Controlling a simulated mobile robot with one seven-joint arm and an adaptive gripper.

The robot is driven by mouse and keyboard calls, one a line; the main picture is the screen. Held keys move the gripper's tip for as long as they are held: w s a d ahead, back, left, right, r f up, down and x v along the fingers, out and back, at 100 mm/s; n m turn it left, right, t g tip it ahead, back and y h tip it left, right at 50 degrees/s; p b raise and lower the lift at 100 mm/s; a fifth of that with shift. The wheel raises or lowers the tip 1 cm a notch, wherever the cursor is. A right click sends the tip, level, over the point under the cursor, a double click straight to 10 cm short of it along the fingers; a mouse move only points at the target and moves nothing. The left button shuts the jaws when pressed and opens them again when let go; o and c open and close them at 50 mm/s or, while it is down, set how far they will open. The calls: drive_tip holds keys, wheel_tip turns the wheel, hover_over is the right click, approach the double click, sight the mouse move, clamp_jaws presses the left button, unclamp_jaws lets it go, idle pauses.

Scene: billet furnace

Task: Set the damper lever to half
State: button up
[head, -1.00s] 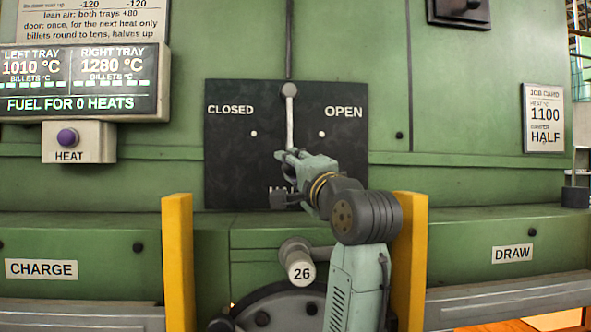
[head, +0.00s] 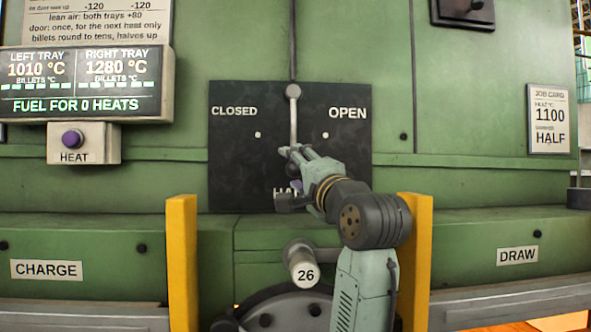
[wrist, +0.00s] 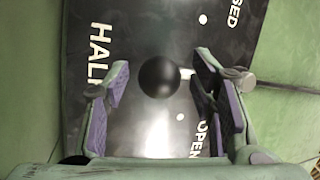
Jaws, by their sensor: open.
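The damper lever (head: 293,118) is a pale rod hanging from a round pivot on a dark plate (head: 235,180). It points straight down, toward the partly hidden HALF lettering (head: 284,192). CLOSED is lettered at the left and OPEN at the right, each near a white dot. In the wrist view a black ball knob (wrist: 160,77) sits between my open, purple-padded fingers, with a gap on both sides.
A job card (head: 549,118) at the right reads 1100 and HALF. A display (head: 82,84) and a purple HEAT button (head: 72,139) are at the left. Yellow posts (head: 181,262) stand either side of a handle marked 26 (head: 303,268), below the plate.

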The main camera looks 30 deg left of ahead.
drive_tip(key=v, duration=1.1)
drive_tip(key=shift+d, duration=0.15)
